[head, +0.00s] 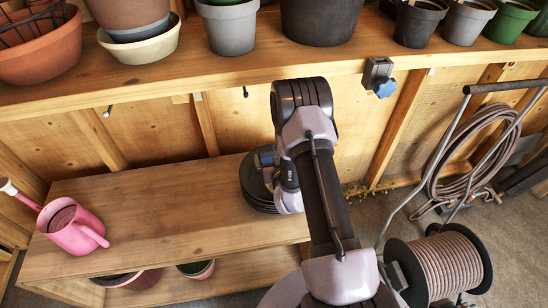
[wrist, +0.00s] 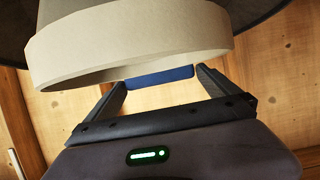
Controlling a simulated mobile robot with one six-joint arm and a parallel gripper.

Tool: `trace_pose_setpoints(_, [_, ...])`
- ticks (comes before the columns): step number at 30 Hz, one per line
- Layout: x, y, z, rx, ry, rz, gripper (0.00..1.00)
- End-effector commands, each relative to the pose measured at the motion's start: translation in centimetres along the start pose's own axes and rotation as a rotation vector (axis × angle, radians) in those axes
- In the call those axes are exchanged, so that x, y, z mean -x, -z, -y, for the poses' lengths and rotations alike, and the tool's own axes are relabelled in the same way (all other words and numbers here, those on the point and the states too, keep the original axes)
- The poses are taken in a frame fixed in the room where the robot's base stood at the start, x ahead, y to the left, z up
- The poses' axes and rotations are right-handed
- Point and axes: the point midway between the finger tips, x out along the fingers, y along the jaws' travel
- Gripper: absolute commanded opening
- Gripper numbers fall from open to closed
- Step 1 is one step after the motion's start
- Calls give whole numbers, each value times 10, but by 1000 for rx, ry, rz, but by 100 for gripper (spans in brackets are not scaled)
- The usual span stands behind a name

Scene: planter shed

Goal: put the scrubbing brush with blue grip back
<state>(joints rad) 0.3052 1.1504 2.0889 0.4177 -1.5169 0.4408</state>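My gripper (wrist: 160,82) shows in the wrist view with its two dark fingers apart. A flat blue piece (wrist: 158,78) fills the gap between the fingertips and looks clamped there. It matches the blue grip of the scrubbing brush. A pale round rim hides its upper edge, and I cannot see any bristles.
A pale round rim (wrist: 150,55) is close to the wrist camera. In the head view, a pink watering can (head: 72,228) stands on the lower shelf's (head: 150,215) left end. Pots line the upper shelf (head: 200,75). A hose reel (head: 448,265) stands right. The shelf's middle is clear.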

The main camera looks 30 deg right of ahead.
Motion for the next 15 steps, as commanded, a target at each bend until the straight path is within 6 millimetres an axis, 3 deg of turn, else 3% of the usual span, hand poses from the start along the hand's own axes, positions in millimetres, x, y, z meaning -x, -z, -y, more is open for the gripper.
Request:
trace_pose_setpoints(5, [2, 6, 0, 0, 0, 0, 100])
trace_pose_setpoints(7, [13, 4, 0, 0, 0, 2, 100])
trace_pose_setpoints(15, [83, 4, 0, 1, 0, 4, 100])
